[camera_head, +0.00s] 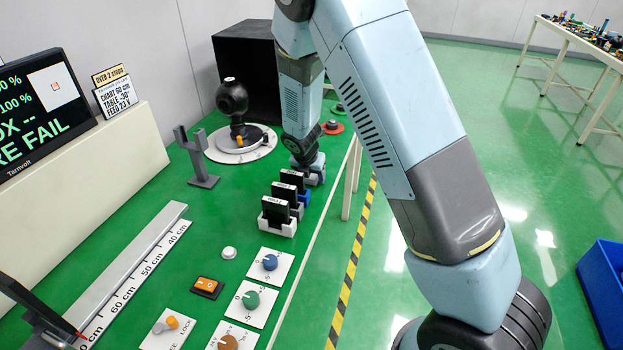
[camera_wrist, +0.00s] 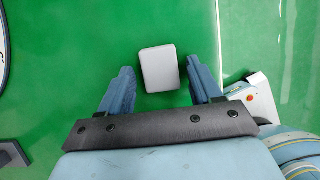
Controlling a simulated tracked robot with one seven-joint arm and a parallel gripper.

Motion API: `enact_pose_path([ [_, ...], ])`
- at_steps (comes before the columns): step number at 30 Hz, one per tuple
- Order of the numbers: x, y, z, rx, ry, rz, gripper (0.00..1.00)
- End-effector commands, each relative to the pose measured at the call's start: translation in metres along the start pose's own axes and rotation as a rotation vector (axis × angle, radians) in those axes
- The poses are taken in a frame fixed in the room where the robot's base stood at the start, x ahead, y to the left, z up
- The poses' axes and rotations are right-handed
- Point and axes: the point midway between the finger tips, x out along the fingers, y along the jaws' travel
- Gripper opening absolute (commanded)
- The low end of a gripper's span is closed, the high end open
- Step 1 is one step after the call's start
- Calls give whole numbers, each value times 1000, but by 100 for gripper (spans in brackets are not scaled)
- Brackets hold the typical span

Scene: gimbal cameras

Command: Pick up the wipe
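A small light-grey block with rounded corners, which looks like the wipe (camera_wrist: 159,68), lies over the green surface in the wrist view. My gripper (camera_wrist: 160,66) is open, with one blue finger on each side of the block. A gap of green shows between each finger and the block, so they are apart. I cannot tell how far above the block the fingertips are. In the head view my arm reaches down to the green table (camera_head: 225,210) near the black box, and I cannot make out the wipe there.
Several black cards in holders (camera_head: 282,205) stand near my wrist. A black ball-shaped device on a round turntable (camera_head: 236,142) is to the left, with a grey forked stand (camera_head: 198,160) beside it. A black box (camera_head: 246,72) stands behind. Dials and a ruler rail are in front.

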Motion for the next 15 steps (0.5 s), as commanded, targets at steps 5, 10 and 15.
enact_pose_path([
  [5, 0, 0, 0, 0, 0, 0, 46],
  [10, 0, 0, 0, 1, 0, 0, 30],
  [15, 0, 0, 0, 1, 0, 0, 14],
])
